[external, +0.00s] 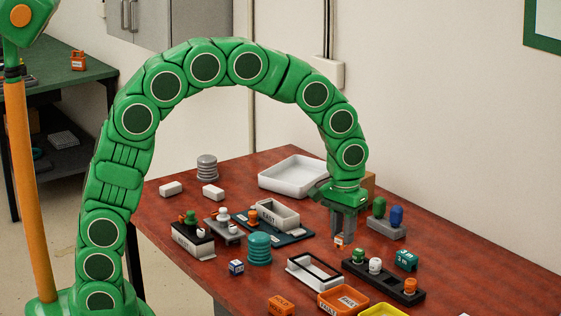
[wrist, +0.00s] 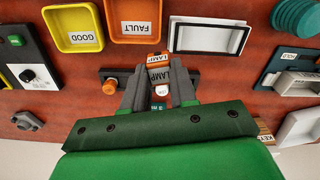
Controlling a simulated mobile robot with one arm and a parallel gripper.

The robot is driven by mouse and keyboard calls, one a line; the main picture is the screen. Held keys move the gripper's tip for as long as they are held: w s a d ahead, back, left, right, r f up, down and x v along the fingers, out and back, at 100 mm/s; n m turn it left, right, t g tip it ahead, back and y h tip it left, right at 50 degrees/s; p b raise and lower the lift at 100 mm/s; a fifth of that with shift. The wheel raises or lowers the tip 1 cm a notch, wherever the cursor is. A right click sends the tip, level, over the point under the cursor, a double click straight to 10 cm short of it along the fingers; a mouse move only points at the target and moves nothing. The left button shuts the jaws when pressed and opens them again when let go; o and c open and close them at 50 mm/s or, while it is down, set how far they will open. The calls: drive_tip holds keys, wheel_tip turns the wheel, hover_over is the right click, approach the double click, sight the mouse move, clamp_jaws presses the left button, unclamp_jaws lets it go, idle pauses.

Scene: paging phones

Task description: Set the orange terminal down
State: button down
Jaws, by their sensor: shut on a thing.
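The orange terminal (external: 341,241) is a small orange block with a white label. It sits between the fingertips of my gripper (external: 341,234), which points straight down and is shut on it. In the wrist view the orange terminal (wrist: 155,56) shows at the fingertips of my gripper (wrist: 162,68), with a label reading LAMP. The fingers hide part of it. It is low over the red-brown table (external: 210,270); I cannot tell whether it touches the top.
A dark strip with green, white and orange knobs (external: 410,286) lies close right. A teal block (external: 405,260) is beyond it. A black-and-white frame (external: 314,271) and an orange FAULT tray (external: 343,299) are in front. A stand with green and blue pegs (external: 386,228) stands right.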

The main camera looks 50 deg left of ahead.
drive_tip(key=w+a+m, duration=0.2)
drive_tip(key=w+a, duration=0.6)
drive_tip(key=a, duration=0.2)
drive_tip(key=shift+m, duration=0.3)
drive_tip(key=w+f, duration=0.3)
drive_tip(key=w, duration=0.1)
drive_tip(key=w+f, duration=0.3)
drive_tip(key=w, duration=0.2)
drive_tip(key=w+d+f, duration=0.1)
drive_tip(key=w+f, duration=0.2)
drive_tip(key=w, duration=0.1)
drive_tip(key=shift+w+d, duration=0.1)
drive_tip(key=shift+w, duration=0.1)
drive_tip(key=shift+w+f, duration=0.55)
drive_tip(key=shift+f, duration=0.2)
drive_tip(key=shift+w+d+f, duration=0.1)
drive_tip(key=shift+f, duration=1.45)
drive_tip(key=shift+f, duration=0.15)
drive_tip(key=c, duration=0.9)
unclamp_jaws()
